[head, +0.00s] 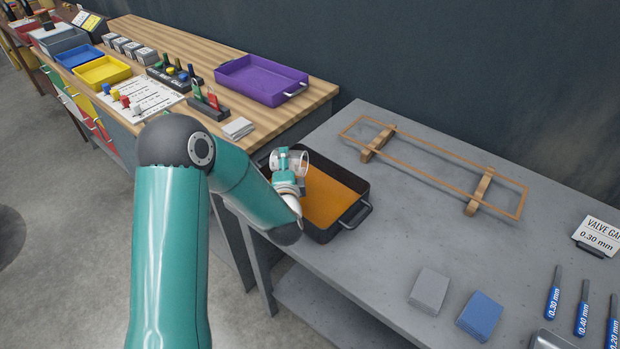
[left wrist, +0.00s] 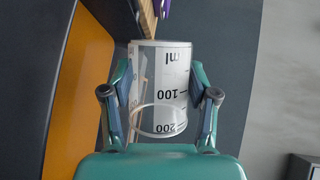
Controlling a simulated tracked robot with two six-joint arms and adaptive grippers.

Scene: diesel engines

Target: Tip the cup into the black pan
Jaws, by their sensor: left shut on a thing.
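My left gripper (head: 289,160) is over the far left part of the black pan (head: 362,212). It is shut on a clear measuring cup (head: 299,163), with a finger on each side of it. In the left wrist view the cup (left wrist: 160,85) sits between the fingers (left wrist: 160,98), with black ml, 100 and 200 marks. The cup looks tipped onto its side above the pan, and I see no liquid in it. An even orange layer (head: 325,200) covers the pan's floor. My forearm hides the pan's near left side. My right gripper is not in view.
The pan stands at the left end of a grey table (head: 400,240). A wooden frame (head: 435,165) lies behind it to the right. A wooden bench with a purple tray (head: 262,80) is at the back left.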

